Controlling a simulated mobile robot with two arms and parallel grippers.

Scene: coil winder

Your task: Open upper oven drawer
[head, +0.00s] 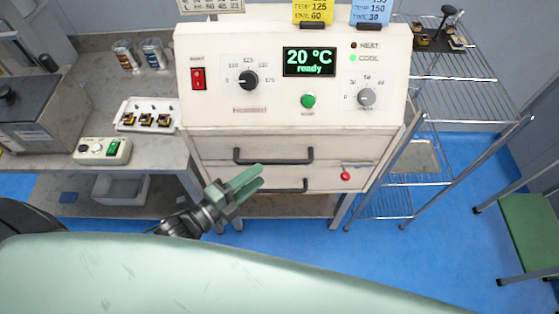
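The oven (220,110) stands in the middle with its control panel facing me and a display reading 20 °C ready. The upper drawer (345,147) is closed, with a dark bar handle (273,161) across it. The lower drawer (330,180) sits beneath it, also with a dark handle (292,188). My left gripper (253,179) has its green fingers pointing up and right, just below the upper handle. It overlaps the left part of the lower handle in the picture. The fingers look close together, and I cannot tell whether they are open. My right gripper is not in view.
A grey bench (60,160) at left holds a tray of small coils (147,116), a control box (103,151) and two cans.

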